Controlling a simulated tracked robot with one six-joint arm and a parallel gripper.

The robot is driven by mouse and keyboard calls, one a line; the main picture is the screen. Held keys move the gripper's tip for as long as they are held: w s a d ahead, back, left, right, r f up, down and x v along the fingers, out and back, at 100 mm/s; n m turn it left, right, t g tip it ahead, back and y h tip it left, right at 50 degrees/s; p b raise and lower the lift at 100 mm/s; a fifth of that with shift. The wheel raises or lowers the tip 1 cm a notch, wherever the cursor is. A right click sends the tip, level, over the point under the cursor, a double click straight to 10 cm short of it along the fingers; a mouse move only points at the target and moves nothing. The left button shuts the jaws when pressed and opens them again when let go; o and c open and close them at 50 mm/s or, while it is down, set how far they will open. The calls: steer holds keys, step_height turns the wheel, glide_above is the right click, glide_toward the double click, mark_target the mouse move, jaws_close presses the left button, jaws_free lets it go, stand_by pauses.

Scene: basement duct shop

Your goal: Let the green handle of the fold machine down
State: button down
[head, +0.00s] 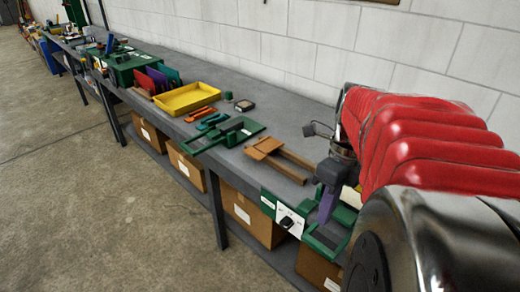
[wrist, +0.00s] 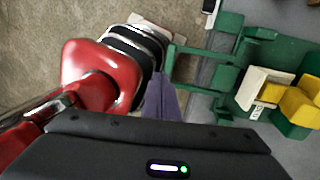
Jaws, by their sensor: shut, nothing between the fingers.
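A green machine (head: 345,216) stands at the bench's near front edge, partly hidden by my arm. I take it for the fold machine. Its green handle frame (head: 325,242) reaches out past the bench edge. In the wrist view the handle (wrist: 190,84) shows as two bars with a cross piece, sticking out over the floor. My gripper (head: 327,207) has purple fingers, shut and empty, pointing down close to the handle. In the wrist view the fingertips (wrist: 158,78) are just beside the handle's outer end; I cannot tell whether they touch.
A white panel with a black knob (head: 288,219) is on the bench front left of the machine. A wooden frame (head: 280,158), another green machine (head: 228,132) and a yellow tray (head: 186,97) lie farther along. Yellow blocks (wrist: 301,105) sit right of the handle in the wrist view.

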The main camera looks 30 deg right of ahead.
step_height(320, 180, up, 5)
steer(key=shift+f, duration=0.1)
stand_by(0.6)
steer(key=w+a+f+n+t+h, duration=0.1)
steer(key=w+a+n+t, duration=0.1)
steer(key=a+n, duration=0.8)
steer(key=w+a+f+n+t+h, duration=0.1)
steer(key=a+n+t, duration=0.3)
steer(key=a+n, duration=0.6)
steer(key=f+n, duration=0.1)
steer(key=n, duration=1.2)
steer(key=shift+w+f, duration=0.2)
steer(key=shift+w, duration=0.15)
